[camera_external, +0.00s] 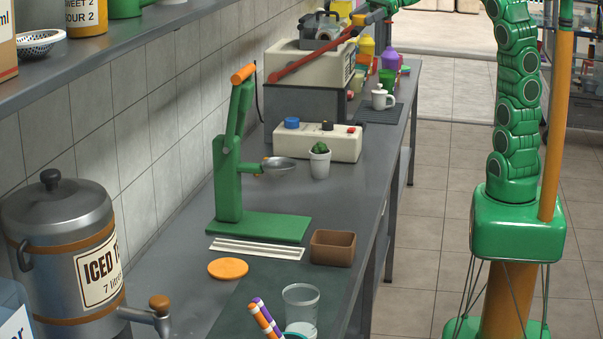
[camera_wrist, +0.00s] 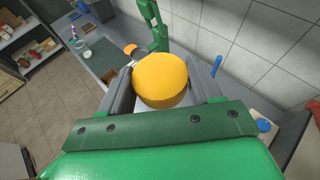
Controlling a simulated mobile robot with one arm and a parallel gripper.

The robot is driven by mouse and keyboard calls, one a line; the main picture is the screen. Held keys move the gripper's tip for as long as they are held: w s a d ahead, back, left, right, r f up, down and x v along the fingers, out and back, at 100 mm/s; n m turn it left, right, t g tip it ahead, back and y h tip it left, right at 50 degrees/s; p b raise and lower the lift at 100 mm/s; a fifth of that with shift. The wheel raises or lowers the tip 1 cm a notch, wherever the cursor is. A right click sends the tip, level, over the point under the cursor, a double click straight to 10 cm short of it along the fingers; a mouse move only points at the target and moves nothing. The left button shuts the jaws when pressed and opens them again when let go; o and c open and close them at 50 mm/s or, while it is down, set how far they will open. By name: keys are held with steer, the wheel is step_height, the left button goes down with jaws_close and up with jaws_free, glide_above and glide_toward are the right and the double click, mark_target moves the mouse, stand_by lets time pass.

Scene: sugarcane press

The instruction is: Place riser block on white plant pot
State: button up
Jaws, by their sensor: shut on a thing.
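My gripper (camera_wrist: 163,82) is shut on a rounded yellow-orange block, probably the riser block (camera_wrist: 160,72), which sits between the two grey fingers in the wrist view. In the external view the gripper is at the top edge, above the white machine, and a bit of yellow (camera_external: 340,8) shows there. The white plant pot (camera_external: 319,163), with a small green cactus, stands upright on the counter in front of the white control box. The gripper is above and behind the pot, well apart from it. I cannot make out the pot in the wrist view.
The green press (camera_external: 230,165) stands left of the pot, its metal cup (camera_external: 278,163) close by. The control box (camera_external: 317,141) is just behind the pot. A white mug (camera_external: 382,97) is farther back. A brown box (camera_external: 332,248) and clear cup (camera_external: 300,305) are nearer.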

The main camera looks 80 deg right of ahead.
step_height(320, 180, down, 30)
glide_above(323, 150)
steer(key=s, duration=0.1)
steer(key=f, duration=0.8)
steer(key=shift+a+f, duration=0.3)
steer(key=shift+f, duration=0.05)
steer(key=shift+w+d+f, duration=0.2)
steer(key=shift+w+f, duration=0.2)
steer(key=shift+f, duration=0.15)
steer(key=shift+w+f, duration=0.15)
steer(key=shift+f, duration=1.55)
steer(key=shift+f, duration=0.15)
steer(key=o, duration=1.1)
